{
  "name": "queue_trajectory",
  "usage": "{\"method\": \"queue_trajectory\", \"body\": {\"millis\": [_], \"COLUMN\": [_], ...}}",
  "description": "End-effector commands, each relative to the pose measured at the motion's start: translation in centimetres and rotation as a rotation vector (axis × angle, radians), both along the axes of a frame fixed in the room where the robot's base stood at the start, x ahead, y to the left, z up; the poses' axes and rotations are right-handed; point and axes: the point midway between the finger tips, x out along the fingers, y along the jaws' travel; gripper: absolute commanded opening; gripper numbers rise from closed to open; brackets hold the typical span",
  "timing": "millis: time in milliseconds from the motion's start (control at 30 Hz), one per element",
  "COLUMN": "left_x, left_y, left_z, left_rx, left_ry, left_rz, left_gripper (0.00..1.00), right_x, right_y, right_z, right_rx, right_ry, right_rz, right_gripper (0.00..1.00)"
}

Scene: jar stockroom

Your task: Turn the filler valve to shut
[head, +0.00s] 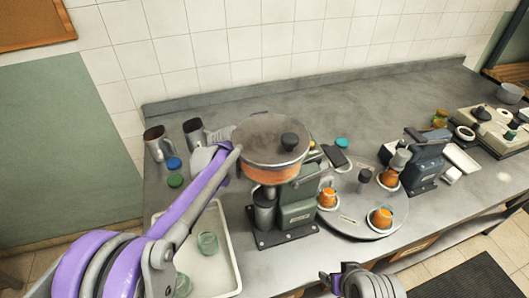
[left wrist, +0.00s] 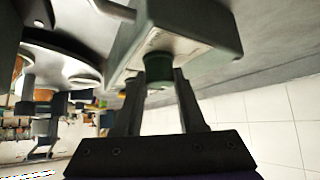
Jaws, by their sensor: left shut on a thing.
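The filler (head: 296,205) stands on the grey counter, with a round lidded hopper (head: 270,150) of orange contents on top. In the left wrist view its grey-green housing (left wrist: 205,28) is close above my fingers. A round green valve knob (left wrist: 158,66) sticks out of the housing. My left gripper (left wrist: 155,85) is shut on this knob, with one finger on either side. In the head view my left arm reaches up to the hopper's left side, and its fingertips are hidden there. The valve's angle cannot be read.
A white tray (head: 229,283) with glass jars is left of the filler. A round turntable (head: 372,229) with orange-filled jars is to its right, with a second machine (head: 425,165) beyond. Metal cups (head: 154,141) and coloured lids (head: 175,181) stand behind at left. The back of the counter is mostly clear.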

Motion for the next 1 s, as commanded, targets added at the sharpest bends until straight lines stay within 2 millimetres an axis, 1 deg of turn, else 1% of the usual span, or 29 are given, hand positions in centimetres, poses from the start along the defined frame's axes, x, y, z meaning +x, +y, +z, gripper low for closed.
{"method": "queue_trajectory", "body": {"millis": [233, 267, 400, 433, 767, 867, 1000], "left_x": [0.0, 0.0, 0.0, 0.0, -0.2, -0.9, -2.4], "left_y": [0.0, 0.0, 0.0, 0.0, 0.2, 0.7, 1.9], "left_z": [0.0, 0.0, 0.0, 0.0, 0.3, 1.1, 3.0], "left_rx": [0.001, 0.000, -0.001, 0.000, 0.000, 0.001, -0.001], "left_ry": [0.001, 0.001, 0.000, 0.001, 0.000, 0.000, 0.000], "left_rz": [0.000, -0.001, -0.001, -0.001, -0.001, -0.001, 0.001], "left_gripper": [0.00, 0.43, 0.68, 0.69, 0.69, 0.69, 0.69], "right_x": [0.0, 0.0, 0.0, 0.0, 0.0, 0.0, 0.0], "right_y": [0.0, 0.0, 0.0, 0.0, 0.0, 0.0, 0.0], "right_z": [0.0, 0.0, 0.0, 0.0, 0.0, 0.0, 0.0], "right_rx": [0.000, 0.000, 0.000, 0.000, 0.000, 0.000, 0.000], "right_ry": [0.000, 0.000, 0.000, 0.000, 0.000, 0.000, 0.000], "right_rz": [0.000, 0.000, 0.000, 0.000, 0.000, 0.000, 0.000], "right_gripper": [0.77, 0.77, 0.77, 0.77, 0.77, 0.77, 0.77]}}
